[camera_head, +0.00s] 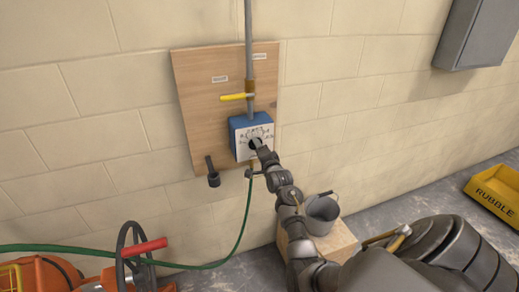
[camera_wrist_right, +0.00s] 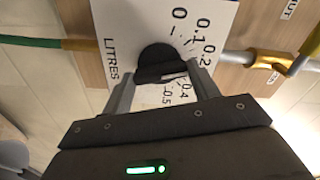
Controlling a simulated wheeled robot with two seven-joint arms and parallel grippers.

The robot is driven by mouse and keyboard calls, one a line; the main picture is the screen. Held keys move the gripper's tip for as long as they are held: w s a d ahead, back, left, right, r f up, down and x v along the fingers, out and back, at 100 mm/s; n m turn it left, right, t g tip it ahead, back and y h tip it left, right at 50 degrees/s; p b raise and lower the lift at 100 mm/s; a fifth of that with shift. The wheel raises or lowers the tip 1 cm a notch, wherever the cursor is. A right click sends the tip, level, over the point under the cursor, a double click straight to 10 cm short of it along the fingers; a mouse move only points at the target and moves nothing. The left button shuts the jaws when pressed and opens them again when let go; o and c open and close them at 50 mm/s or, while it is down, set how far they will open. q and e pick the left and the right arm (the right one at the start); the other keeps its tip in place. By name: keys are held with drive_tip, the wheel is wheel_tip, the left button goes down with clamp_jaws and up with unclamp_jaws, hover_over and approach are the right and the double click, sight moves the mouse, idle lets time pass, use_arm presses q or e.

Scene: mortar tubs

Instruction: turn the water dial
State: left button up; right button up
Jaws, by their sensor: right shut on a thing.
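The water dial is a black knob (camera_wrist_right: 160,56) on a white plate (camera_wrist_right: 225,12) marked LITRES, with numbers from 0 to 0.5 visible in the right wrist view. In the head view the plate (camera_head: 243,133) fronts a blue box (camera_head: 250,118) on a wooden board. My right gripper (camera_head: 257,145) reaches the dial from the lower right and hides part of it. In the right wrist view my right gripper (camera_wrist_right: 162,80) has one finger on each side of the knob and is shut on it. The knob's pointer setting is not clear. My left gripper is out of view.
A yellow lever (camera_head: 236,97) sits on the grey pipe (camera_head: 248,40) above the box. A green hose (camera_head: 243,215) hangs below. A grey bucket (camera_head: 322,214) stands on a wooden block beneath my arm. An orange machine (camera_head: 60,274) is at lower left, a yellow RUBBLE tub (camera_head: 495,197) at right.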

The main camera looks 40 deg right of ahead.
idle(0.4)
drive_tip(key=o, duration=1)
drive_tip(key=b+v, duration=0.2)
drive_tip(key=v, duration=0.9)
drive_tip(key=shift+b, duration=0.35)
drive_tip(key=shift+w, duration=0.1)
